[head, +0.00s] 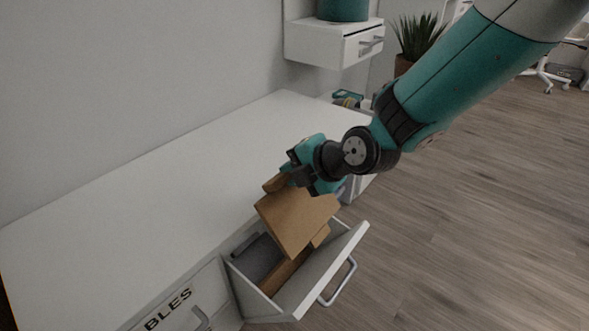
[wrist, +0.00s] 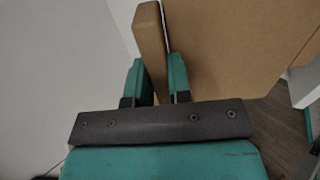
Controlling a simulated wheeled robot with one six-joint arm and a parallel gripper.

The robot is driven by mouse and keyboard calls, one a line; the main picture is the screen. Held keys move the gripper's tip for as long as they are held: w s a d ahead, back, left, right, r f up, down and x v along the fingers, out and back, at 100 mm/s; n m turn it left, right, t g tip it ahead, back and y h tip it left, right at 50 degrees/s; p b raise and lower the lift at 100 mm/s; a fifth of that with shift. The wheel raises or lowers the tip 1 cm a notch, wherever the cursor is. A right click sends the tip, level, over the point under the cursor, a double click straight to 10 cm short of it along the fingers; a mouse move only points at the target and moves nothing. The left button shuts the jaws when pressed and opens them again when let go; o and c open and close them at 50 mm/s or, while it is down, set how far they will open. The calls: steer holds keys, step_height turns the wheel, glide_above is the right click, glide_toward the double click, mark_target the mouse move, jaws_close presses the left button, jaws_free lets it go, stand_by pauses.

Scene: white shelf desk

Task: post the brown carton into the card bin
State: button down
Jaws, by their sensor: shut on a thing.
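The brown carton (head: 297,222) hangs tilted from my gripper (head: 292,176), over the open drawer at the desk's front. In the wrist view the two teal fingers (wrist: 158,82) are closed on one narrow brown edge of it (wrist: 151,38). Its broad face (wrist: 225,50) fills the upper right there. The open drawer (head: 335,275), which may be the card bin, has white walls and a metal handle. Its label is not visible. The carton hides part of the drawer's inside, and I cannot tell whether the carton's lower end touches anything in it.
A dark grey object (head: 258,258) and a brown piece (head: 284,274) show inside the drawer. A closed drawer (head: 178,304) reading "BLES" is to its left. A small wall shelf (head: 325,43) stands at the back.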

step_height(320, 180, down, 8)
steer(key=b, duration=0.6)
steer(key=shift+f+b, duration=0.25)
steer(key=shift+b, duration=0.15)
steer(key=c, duration=1)
jaws_free()
steer(key=shift+o, duration=0.2)
steer(key=p, duration=0.4)
glide_toward(303, 202)
steer(key=shift+v, duration=2.25)
steer(key=shift+r, duration=0.1)
